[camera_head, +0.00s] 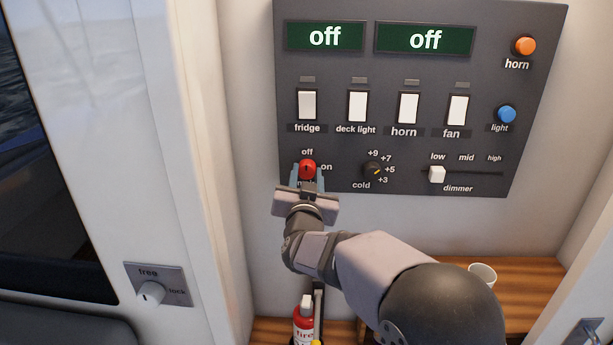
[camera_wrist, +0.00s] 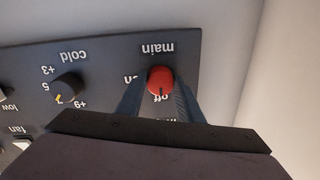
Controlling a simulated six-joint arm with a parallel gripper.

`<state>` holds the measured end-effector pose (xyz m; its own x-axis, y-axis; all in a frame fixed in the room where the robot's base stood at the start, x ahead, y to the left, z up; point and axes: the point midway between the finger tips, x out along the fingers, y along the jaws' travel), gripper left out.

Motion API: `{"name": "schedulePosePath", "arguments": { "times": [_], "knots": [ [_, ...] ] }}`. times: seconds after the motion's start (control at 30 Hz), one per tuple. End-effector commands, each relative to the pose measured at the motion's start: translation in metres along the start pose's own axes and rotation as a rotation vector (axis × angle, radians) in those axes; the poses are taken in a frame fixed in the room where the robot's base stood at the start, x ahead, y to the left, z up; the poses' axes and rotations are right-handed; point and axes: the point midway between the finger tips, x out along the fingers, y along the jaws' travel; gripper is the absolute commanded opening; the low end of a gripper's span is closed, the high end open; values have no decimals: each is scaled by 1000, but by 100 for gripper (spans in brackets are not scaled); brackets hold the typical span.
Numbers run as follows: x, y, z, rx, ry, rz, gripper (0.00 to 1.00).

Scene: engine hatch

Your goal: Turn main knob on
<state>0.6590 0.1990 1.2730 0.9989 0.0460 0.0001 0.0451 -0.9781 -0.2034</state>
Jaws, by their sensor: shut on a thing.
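The red main knob (camera_head: 307,168) sits at the lower left of the dark control panel, with "off" above it and "on" to its right. The knob also shows in the wrist view (camera_wrist: 160,78), upside down, and its dark mark points to "off". My gripper (camera_head: 308,178) has its two blue fingers on either side of the knob, shut on it. The fingers also flank it in the wrist view (camera_wrist: 161,84). The "main" label shows only in the wrist view. Both green displays (camera_head: 325,36) (camera_head: 425,39) read "off".
The cold knob (camera_head: 375,170) and the dimmer slider (camera_head: 437,174) are to the right. White switches (camera_head: 357,105) run in a row above. An orange horn button (camera_head: 525,46) and a blue light button (camera_head: 507,114) are at far right. A fire extinguisher (camera_head: 304,322) and cup (camera_head: 483,274) stand below.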

Motion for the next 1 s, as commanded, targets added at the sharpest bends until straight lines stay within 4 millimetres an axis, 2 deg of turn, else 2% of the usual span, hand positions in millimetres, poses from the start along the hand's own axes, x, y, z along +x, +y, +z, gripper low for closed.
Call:
{"name": "schedulePosePath", "arguments": {
  "times": [0.37, 1.0],
  "knots": [
    [0, 0, 4, 163, 11, -3, 11],
    [0, -1, 5, 753, 36, -9, 11]
  ]
}}
